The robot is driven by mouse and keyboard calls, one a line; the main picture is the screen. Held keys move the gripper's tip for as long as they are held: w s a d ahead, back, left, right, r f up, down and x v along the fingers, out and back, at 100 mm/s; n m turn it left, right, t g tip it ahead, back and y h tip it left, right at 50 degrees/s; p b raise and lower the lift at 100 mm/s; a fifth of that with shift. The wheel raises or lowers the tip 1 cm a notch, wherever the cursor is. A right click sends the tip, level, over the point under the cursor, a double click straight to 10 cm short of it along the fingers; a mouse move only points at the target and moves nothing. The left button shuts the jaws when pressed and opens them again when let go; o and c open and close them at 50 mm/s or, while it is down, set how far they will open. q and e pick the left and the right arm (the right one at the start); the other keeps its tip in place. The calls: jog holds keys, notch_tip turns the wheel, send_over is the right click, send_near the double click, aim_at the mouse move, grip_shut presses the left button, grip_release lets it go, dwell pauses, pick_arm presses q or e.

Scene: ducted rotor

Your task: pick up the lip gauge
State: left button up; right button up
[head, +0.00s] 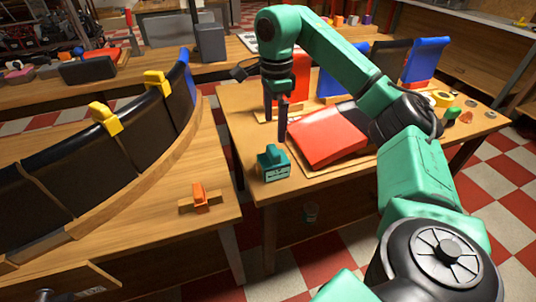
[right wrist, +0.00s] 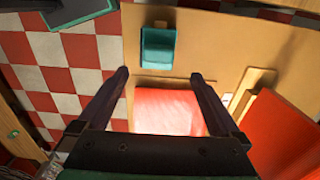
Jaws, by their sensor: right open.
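A teal block with a raised top and a lettered front, which I take to be the lip gauge (head: 273,168), stands at the near left corner of the middle wooden table. Its lettering is too small to read surely. It also shows in the right wrist view (right wrist: 158,50), beyond the fingertips and apart from them. My right gripper (head: 276,124) points down over the table, behind and above the teal block. Its two fingers are spread with nothing between them, as the right wrist view (right wrist: 158,77) also shows. My left gripper does not show.
A red sloped panel (head: 318,136) lies right of the teal block, with upright red and blue panels behind. A curved black duct wall (head: 60,170) with yellow clips (head: 105,118) fills the left table. An orange piece (head: 200,197) sits near that table's edge; a gap separates the tables.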

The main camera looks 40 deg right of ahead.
jog(key=f+b, duration=0.1)
jog(key=f, duration=0.3)
jog(key=shift+s+a+f+b, duration=0.1)
jog(key=shift+s+f+b, duration=0.1)
jog(key=shift+f+b, duration=0.2)
notch_tip(320, 180, down, 9)
jog(key=shift+f, duration=0.1)
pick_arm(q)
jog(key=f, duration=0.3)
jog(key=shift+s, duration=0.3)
pick_arm(e)
jog(key=shift+a, duration=0.1)
jog(key=c, duration=1.2)
notch_tip(320, 180, up, 10)
jog(key=shift+r+p, duration=0.15)
jog(key=shift+p, duration=0.45)
jog(key=shift+c, duration=0.2)
notch_tip(320, 180, up, 10)
jog(key=p, duration=0.6)
notch_tip(320, 180, up, 5)
jog(key=p, duration=0.6)
send_over(274, 163)
jog(key=w+d, duration=0.2)
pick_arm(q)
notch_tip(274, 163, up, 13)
pick_arm(e)
jog(key=shift+a, duration=0.2)
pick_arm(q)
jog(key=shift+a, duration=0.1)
